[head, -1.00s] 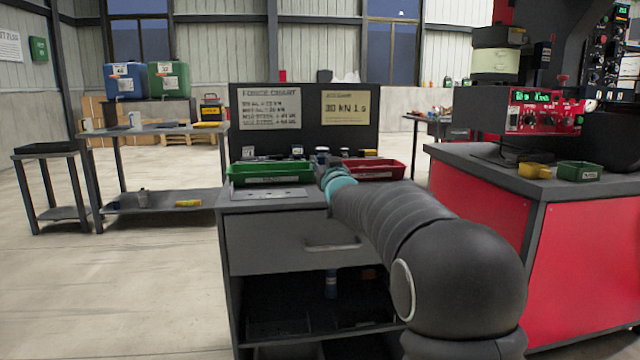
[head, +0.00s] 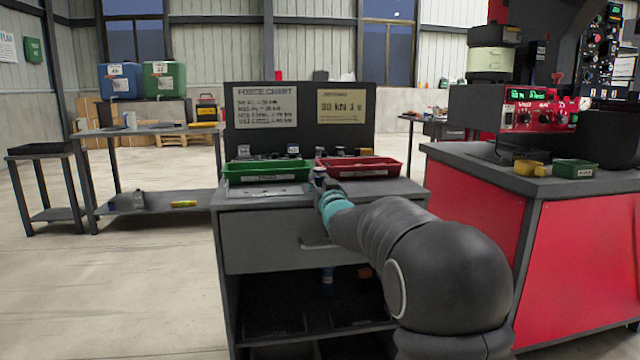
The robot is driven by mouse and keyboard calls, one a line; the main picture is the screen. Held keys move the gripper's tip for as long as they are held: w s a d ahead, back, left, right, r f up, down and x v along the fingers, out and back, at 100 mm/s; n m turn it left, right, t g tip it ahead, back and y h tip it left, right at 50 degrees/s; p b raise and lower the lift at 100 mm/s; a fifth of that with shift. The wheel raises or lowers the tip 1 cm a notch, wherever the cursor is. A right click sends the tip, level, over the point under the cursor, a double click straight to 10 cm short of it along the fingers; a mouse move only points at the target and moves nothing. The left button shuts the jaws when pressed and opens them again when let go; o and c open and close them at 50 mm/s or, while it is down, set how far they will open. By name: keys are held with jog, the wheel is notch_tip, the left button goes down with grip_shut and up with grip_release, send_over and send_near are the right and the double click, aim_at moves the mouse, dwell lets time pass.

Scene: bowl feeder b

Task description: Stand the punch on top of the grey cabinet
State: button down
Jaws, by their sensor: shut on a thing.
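The grey cabinet (head: 262,247) stands in the middle, with a drawer above open shelves. My gripper (head: 324,188) is over the front part of its top, to the right of centre, seen from behind along my arm. It is shut on a small dark, upright-looking piece, apparently the punch (head: 319,174), whose upper end shows above the gripper. The punch's lower end and the fingertips are hidden, so I cannot tell whether it touches the top.
A green tray (head: 267,178) and a red tray (head: 360,172) sit on the cabinet, with small tools behind them under a dark chart board (head: 310,117). A flat grey plate (head: 262,191) lies at the front left. A red machine bench (head: 568,255) stands to the right.

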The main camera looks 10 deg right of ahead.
jog(key=shift+f+b, duration=0.4)
jog(key=shift+b, duration=0.1)
jog(key=c, duration=0.8)
grip_release()
jog(key=shift+c, duration=0.2)
jog(key=shift+r+p, duration=0.55)
jog(key=shift+p, duration=0.15)
jog(key=b+v, duration=0.1)
jog(key=v, duration=1.1)
jog(key=shift+r, duration=0.15)
